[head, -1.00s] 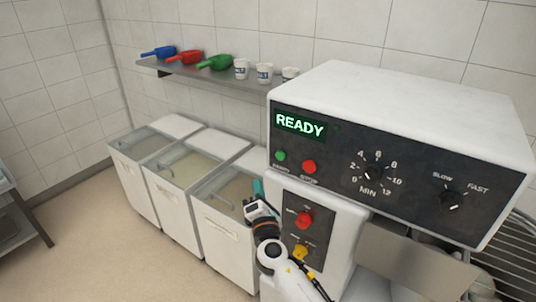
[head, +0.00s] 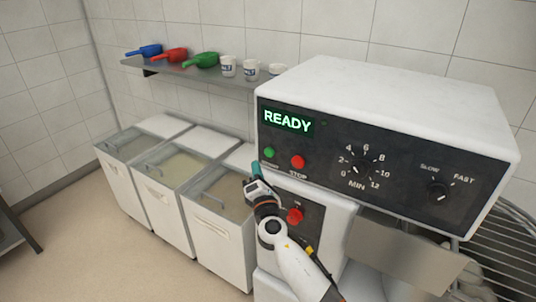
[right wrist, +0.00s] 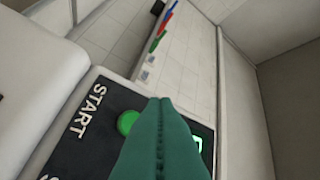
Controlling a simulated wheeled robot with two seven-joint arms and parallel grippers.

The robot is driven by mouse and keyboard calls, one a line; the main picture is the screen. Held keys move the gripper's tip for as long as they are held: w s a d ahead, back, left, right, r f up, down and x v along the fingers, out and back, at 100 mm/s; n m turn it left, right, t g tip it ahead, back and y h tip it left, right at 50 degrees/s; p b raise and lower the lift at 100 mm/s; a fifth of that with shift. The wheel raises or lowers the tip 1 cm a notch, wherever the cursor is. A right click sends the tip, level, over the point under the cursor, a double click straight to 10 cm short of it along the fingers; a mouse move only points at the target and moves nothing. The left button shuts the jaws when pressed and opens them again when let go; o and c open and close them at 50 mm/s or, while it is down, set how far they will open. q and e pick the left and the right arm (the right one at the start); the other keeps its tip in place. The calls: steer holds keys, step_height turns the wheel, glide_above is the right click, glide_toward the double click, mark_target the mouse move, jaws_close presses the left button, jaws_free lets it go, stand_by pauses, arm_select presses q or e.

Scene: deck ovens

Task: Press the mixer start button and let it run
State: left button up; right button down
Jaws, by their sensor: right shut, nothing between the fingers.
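The mixer (head: 400,100) stands at the right in the head view with a black control panel. Its display (head: 287,121) reads READY in green. The green start button (head: 269,152) sits below the display, left of the red stop button (head: 298,162). My right gripper (head: 256,168) is shut and empty, its teal fingertips just below and left of the start button. In the right wrist view the closed fingers (right wrist: 160,140) overlap the right edge of the green button (right wrist: 127,122), beside the word START. I cannot tell whether they touch it. My left gripper is out of view.
A minute dial (head: 362,167) and a speed dial (head: 438,193) are on the panel. A red switch (head: 295,216) is on the lower column near my right arm. Flour bins (head: 215,233) stand at left; a shelf (head: 190,73) holds scoops and cups.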

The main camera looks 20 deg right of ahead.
mark_target(265, 151)
steer(key=shift+w+d+b, duration=0.25)
steer(key=shift+w+d, duration=0.35)
steer(key=shift+d, duration=0.15)
steer(key=shift+w+d+b, duration=0.25)
steer(key=shift+w+d, duration=0.3)
steer(key=shift+d, duration=0.2)
stand_by(1.0)
steer(key=shift+w+d, duration=0.3)
steer(key=shift+w+d+b, duration=0.25)
steer(key=shift+d+b, duration=0.15)
steer(key=shift+b, duration=0.05)
stand_by(0.7)
steer(key=shift+s+a, duration=0.55)
steer(key=shift+a, duration=0.15)
